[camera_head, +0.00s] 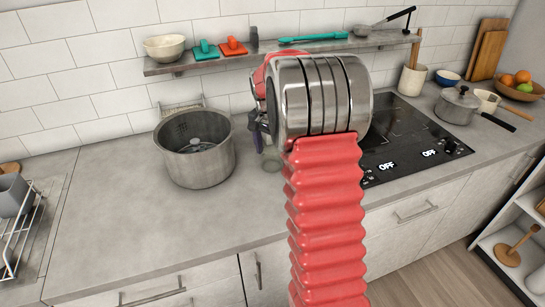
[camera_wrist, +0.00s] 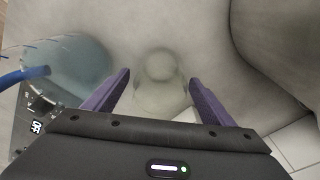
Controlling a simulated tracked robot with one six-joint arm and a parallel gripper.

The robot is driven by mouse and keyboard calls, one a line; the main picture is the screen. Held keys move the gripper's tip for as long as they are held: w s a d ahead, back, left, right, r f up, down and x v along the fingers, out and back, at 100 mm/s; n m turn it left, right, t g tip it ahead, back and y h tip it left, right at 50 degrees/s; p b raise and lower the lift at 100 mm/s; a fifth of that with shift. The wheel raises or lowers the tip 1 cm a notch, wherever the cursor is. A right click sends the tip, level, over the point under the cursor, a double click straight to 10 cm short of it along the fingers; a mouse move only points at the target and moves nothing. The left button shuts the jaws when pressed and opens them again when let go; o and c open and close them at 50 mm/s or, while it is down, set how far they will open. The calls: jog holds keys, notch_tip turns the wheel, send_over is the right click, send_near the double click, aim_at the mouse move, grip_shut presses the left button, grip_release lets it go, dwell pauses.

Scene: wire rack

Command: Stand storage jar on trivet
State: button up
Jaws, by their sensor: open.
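A clear glass vessel, which looks like the storage jar (camera_wrist: 158,98), stands on the counter between my fingers in the wrist view. Its lower part also shows in the head view (camera_head: 272,164), below my gripper (camera_head: 258,138); my arm hides the rest. In the wrist view my gripper (camera_wrist: 160,76) is open, with one purple finger on each side of the jar. I cannot tell whether either finger touches it. I cannot identify the trivet with certainty; a pale wire piece (camera_head: 182,104) shows behind the pot.
A large steel pot (camera_head: 196,150) stands close left of the jar; in the wrist view it is at right (camera_wrist: 280,45). A bluish glass item (camera_wrist: 70,68) with a blue handle lies left there. The black hob (camera_head: 410,140) is at right.

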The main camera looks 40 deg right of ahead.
jog(key=shift+c, duration=0.2)
jog(key=c, duration=1.3)
jog(key=shift+r, duration=5.05)
